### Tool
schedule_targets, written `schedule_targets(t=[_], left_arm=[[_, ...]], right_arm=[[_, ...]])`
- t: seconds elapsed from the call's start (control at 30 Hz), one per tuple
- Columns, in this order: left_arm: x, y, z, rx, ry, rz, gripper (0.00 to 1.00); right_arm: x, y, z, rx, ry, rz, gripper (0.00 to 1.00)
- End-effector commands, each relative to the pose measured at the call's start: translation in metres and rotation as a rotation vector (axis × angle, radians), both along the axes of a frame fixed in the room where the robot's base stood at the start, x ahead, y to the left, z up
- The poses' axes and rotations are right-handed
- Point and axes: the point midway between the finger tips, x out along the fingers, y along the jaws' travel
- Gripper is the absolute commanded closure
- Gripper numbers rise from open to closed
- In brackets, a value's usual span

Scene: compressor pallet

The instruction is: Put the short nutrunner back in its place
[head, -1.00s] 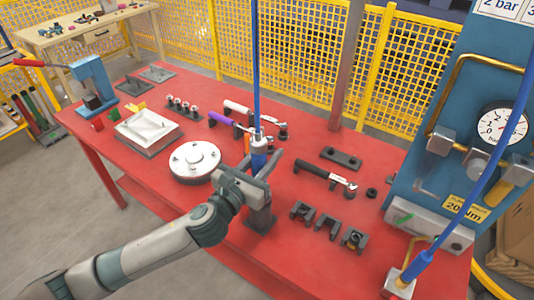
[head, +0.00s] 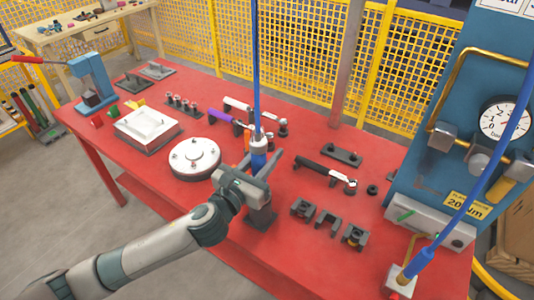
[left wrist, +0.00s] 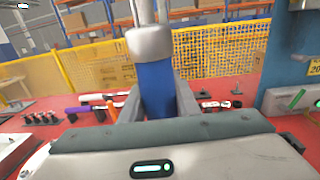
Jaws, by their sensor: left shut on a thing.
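The short nutrunner (head: 258,157) is blue with a silver top and stands upright, with a blue hose rising from it. My left gripper (head: 263,165) is shut around its blue body. In the left wrist view, the blue body (left wrist: 156,88) with its grey top shows between the two fingers. A dark block-like stand (head: 262,218) is on the red table (head: 225,235) directly below the gripper. The gripper hides the nutrunner's lower end, so I cannot tell whether it sits in the stand. My right gripper is not in view.
A round white flange (head: 194,157) lies left of the gripper. A black-handled wrench (head: 322,174) and several dark holders (head: 327,223) lie to the right. Another blue tool (head: 420,262) on a hose stands near the blue gauge panel (head: 440,95).

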Motion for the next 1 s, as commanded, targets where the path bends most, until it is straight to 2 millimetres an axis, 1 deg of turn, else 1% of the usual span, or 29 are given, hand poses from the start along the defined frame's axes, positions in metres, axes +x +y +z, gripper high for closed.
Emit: schedule_targets(t=[0.3, 0.33, 0.37, 0.4, 0.77, 0.87, 1.0], left_arm=[[0.000, 0.000, -0.002, -0.002, -0.005, -0.001, 1.00], [0.000, 0.000, -0.002, -0.002, -0.005, -0.001, 0.67], [0.000, 0.000, -0.002, -0.002, -0.005, -0.001, 0.59], [0.000, 0.000, -0.002, -0.003, -0.004, -0.001, 0.50], [-0.001, 0.001, -0.006, 0.002, 0.003, 0.000, 0.50], [-0.004, 0.003, -0.006, 0.001, 0.001, -0.001, 0.50], [-0.014, 0.009, -0.006, 0.001, 0.001, 0.000, 0.50]], right_arm=[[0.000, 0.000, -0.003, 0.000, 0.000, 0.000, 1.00], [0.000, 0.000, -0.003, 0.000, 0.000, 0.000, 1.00], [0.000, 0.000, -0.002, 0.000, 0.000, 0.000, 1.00], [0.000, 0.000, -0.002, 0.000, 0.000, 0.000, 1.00], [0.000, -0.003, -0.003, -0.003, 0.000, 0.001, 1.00], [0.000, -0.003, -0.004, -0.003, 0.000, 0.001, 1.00], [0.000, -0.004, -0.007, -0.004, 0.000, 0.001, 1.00]])
